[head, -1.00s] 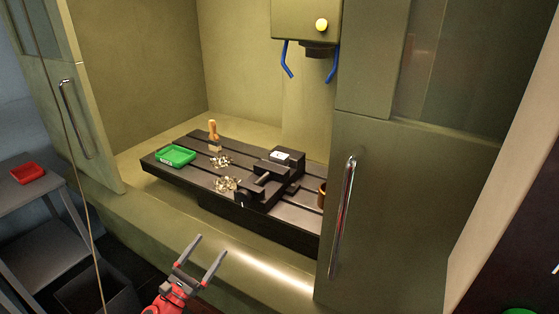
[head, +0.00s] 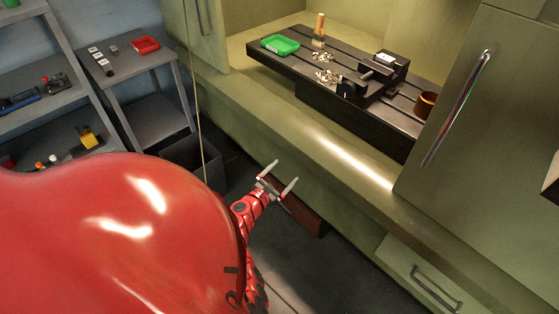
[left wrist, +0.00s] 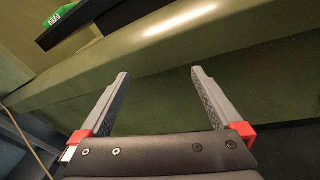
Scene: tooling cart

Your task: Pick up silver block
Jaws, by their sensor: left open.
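A small silver block with a dark mark (head: 385,57) shows at the top of the black vise (head: 352,88) on the machine bed; I cannot tell whether the jaws clamp it. My left gripper (head: 284,173) is open and empty, in front of the machine's front ledge and well short of the vise. In the left wrist view its two fingers (left wrist: 160,75) stand apart with nothing between them. The silver block is not in that view. My right gripper is not in view.
A green tray (head: 280,45), a brush (head: 319,30), metal chips (head: 325,76) and a brown cup (head: 426,104) are on the bed. The cabinet door (head: 475,130) stands at the right. A grey side table (head: 150,95) bears a red tray (head: 145,45).

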